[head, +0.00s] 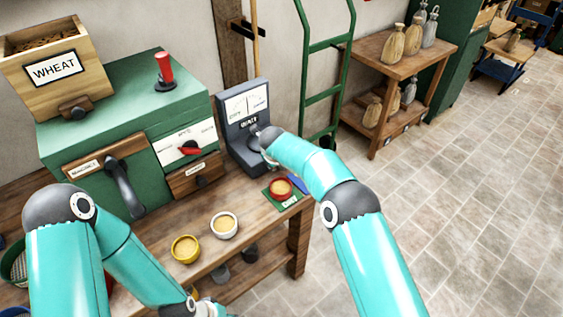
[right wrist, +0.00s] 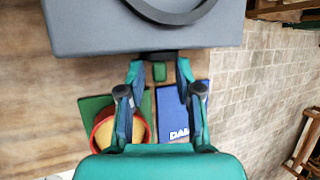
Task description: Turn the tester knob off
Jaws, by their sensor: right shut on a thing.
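The grey tester (head: 243,125) stands on the bench against the wall, with a two-part dial and a display that reads "WAIT". My right arm reaches to its front, and the arm hides the knob and most of the gripper in the head view. In the right wrist view the tester (right wrist: 100,28) fills the top. My right gripper (right wrist: 158,68) has its fingers at the tester's lower front edge, around a small part that I take for the knob; a small green piece (right wrist: 159,72) shows between them.
White (head: 224,225) and yellow (head: 186,249) bowls stand nearby. A green mill (head: 130,95) with a red lever stands left. Floor at right is clear.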

